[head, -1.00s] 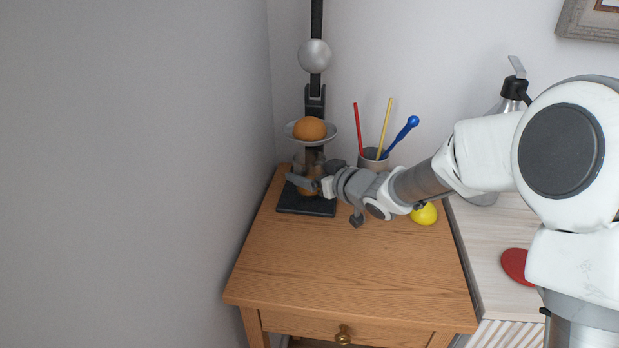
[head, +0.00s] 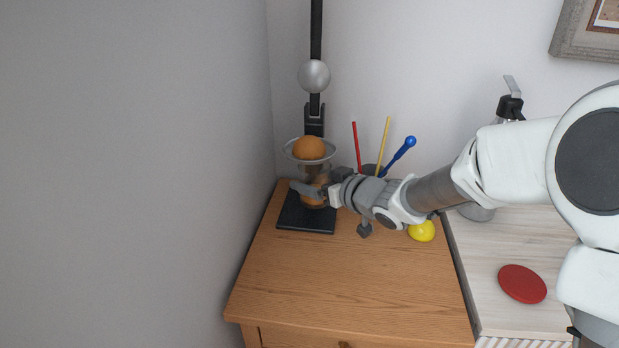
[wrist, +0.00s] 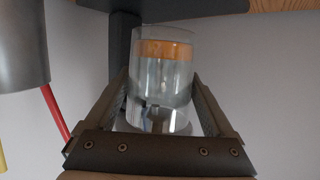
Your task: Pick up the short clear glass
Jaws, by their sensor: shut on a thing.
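The short clear glass (wrist: 162,75) is between the two fingers of my gripper (wrist: 160,110) in the wrist view, and the fingers are shut on its sides. An orange-brown band shows in or through it. In the head view my gripper (head: 308,191) is at the juice press, below its dish and above its black base. There the glass is partly hidden by the fingers, and I cannot tell whether it touches the base.
The press has a dark base (head: 306,218), an orange (head: 309,148) in its dish and a grey ball (head: 314,76) above. A cup (wrist: 22,45) with coloured sticks stands close by. A yellow object (head: 422,231) is on the wooden table, whose front is clear. A red disc (head: 522,284) lies to the right.

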